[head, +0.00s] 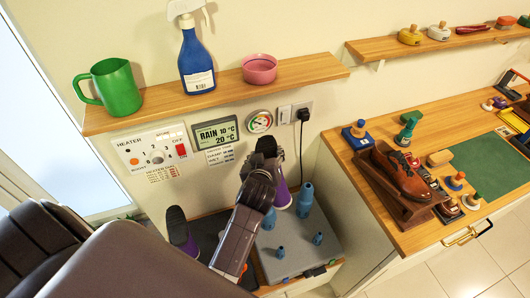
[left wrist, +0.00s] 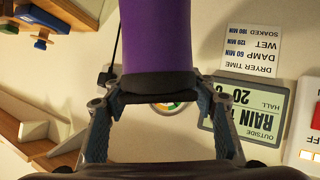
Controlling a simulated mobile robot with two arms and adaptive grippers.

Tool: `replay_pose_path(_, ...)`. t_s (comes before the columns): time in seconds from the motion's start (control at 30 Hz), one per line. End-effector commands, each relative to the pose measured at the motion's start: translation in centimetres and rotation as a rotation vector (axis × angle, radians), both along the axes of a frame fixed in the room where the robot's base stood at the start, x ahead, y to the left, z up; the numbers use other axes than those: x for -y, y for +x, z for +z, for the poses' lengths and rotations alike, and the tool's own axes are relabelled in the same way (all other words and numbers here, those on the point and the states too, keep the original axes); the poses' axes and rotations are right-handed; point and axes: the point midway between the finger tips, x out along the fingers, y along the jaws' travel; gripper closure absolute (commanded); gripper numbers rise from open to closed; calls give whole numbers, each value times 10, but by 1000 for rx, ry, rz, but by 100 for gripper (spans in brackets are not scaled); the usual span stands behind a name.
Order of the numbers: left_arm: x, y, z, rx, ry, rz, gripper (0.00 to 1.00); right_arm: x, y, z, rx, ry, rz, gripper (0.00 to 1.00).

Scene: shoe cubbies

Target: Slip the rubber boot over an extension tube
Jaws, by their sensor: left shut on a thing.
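My left gripper (head: 266,165) is shut on a purple rubber boot (head: 283,194) near its dark end. The purple shaft hangs down below the fingers in the head view. In the left wrist view the purple shaft (left wrist: 157,38) runs away from the fingers (left wrist: 160,100). A tall blue extension tube (head: 305,197) stands on the grey dryer box (head: 290,265), just right of the boot. The boot's lower rim is partly hidden, so I cannot tell whether it is over a tube. Two short blue tubes, front (head: 281,252) and right (head: 318,239), are bare. My right gripper is out of view.
A second purple boot (head: 186,240), dark end up, stands left of my arm. A wall shelf (head: 220,98) holds a green mug (head: 112,88), a spray bottle (head: 196,58) and a pink bowl (head: 259,70). A wooden bench (head: 345,150) with shoe-care items stands at right.

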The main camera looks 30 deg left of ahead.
Motion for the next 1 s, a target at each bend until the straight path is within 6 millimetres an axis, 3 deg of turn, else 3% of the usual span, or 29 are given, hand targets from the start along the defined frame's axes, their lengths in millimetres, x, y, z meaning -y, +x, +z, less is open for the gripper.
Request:
replay_pose_path(0.03, 11, -3, -4, -7, -28, -3, 81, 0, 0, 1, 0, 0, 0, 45)
replay_pose_path(0.5, 12, -3, -5, -7, -28, -3, 81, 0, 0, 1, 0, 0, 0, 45)
replay_pose_path(1.0, -2, -5, -5, -8, -14, -3, 81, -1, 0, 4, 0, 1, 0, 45)
